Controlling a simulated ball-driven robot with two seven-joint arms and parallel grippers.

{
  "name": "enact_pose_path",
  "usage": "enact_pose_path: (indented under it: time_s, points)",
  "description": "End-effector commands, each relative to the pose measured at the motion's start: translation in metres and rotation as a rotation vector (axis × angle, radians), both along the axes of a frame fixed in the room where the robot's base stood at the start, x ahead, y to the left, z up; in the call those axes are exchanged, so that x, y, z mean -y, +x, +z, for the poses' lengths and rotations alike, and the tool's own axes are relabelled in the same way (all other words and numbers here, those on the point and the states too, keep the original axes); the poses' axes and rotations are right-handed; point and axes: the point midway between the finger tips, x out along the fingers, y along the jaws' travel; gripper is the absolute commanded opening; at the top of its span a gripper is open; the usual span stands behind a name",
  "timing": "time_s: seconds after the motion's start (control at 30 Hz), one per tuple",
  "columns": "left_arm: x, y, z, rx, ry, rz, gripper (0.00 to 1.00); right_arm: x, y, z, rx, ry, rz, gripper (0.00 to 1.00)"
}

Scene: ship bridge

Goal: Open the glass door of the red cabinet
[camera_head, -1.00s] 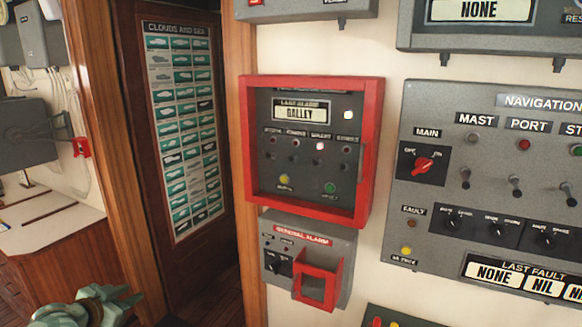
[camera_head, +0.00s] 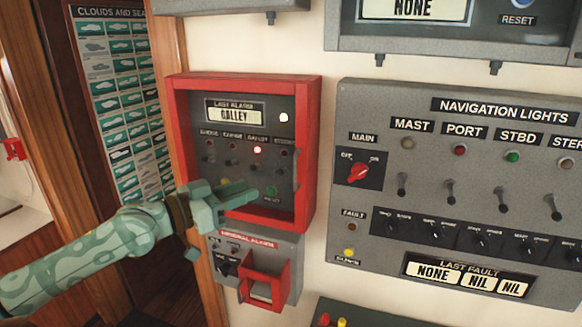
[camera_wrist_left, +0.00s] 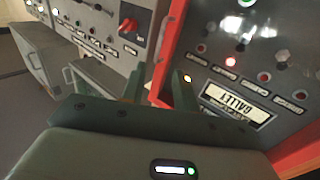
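The red cabinet (camera_head: 310,130) hangs on the wall in the middle of the head view, with a grey alarm panel behind its front. Its glass door looks shut. A slim vertical handle (camera_head: 297,170) shows at the right side of the door. My left gripper (camera_head: 252,192) is in front of the cabinet's lower part and hides its lower left corner. In the left wrist view my two fingers (camera_wrist_left: 160,92) are apart and nothing is clearly held between them. The red frame (camera_wrist_left: 172,45) and the upside-down alarm panel lie beyond them. My right gripper is not in view.
The general alarm box (camera_head: 285,245) with its red guard sits just below the cabinet. The navigation lights panel (camera_head: 375,95) with switches is close on the right. A wooden door frame (camera_head: 175,110) stands at the left. Another grey box hangs above.

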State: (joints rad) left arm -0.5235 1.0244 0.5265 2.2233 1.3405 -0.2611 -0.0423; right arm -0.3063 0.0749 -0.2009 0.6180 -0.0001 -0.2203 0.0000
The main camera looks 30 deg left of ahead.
Motion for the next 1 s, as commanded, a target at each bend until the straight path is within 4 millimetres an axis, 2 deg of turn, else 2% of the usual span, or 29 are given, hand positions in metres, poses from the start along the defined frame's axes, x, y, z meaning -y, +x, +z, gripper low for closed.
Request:
enact_pose_path:
  time_s: [0.03, 0.2, 0.7, 1.0]
  points:
    - [0.002, 0.006, 0.005, 0.007, -0.001, 0.000, 0.30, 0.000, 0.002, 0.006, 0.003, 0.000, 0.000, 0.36]
    - [0.010, 0.029, 0.004, 0.006, -0.002, 0.001, 0.30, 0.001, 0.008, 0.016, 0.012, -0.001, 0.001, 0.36]
    - [0.039, 0.106, 0.001, 0.001, -0.001, 0.001, 0.30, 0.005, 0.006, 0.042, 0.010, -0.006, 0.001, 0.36]
    - [0.043, 0.115, -0.001, -0.001, 0.003, -0.001, 0.30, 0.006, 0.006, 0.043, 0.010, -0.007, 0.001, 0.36]
